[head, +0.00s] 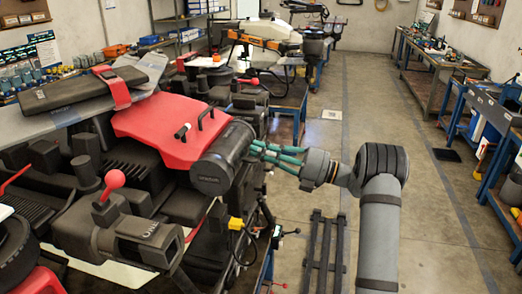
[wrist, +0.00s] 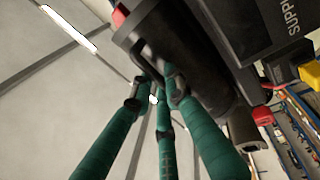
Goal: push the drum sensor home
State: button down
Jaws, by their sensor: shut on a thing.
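The drum sensor, as I take it, is the dark cylinder (head: 222,160) at the front of the red-topped drone (head: 165,130). In the wrist view it is the large dark round body (wrist: 185,45) above the fingers. My gripper (head: 254,148) has green fingers and reaches the cylinder's right end from the right. In the wrist view my gripper (wrist: 156,92) is shut, its fingertips close together on a dark grip-like part at the cylinder's near end. The exact contact is partly hidden by the fingers. How deep the cylinder sits cannot be told.
A dark box with a red-knobbed lever (head: 112,180) stands at lower left. A yellow connector (head: 236,224) and cables hang below the cylinder. A grey stand (head: 325,250) is on the floor near my arm.

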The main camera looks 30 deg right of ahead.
jog(key=c, duration=1.8)
grip_release()
jog(key=shift+w+a+f, duration=0.1)
jog(key=shift+w+a, duration=0.05)
jog(key=shift+a, duration=0.1)
jog(key=shift+o, duration=0.2)
jog(key=shift+d, duration=0.15)
jog(key=v, duration=1.2)
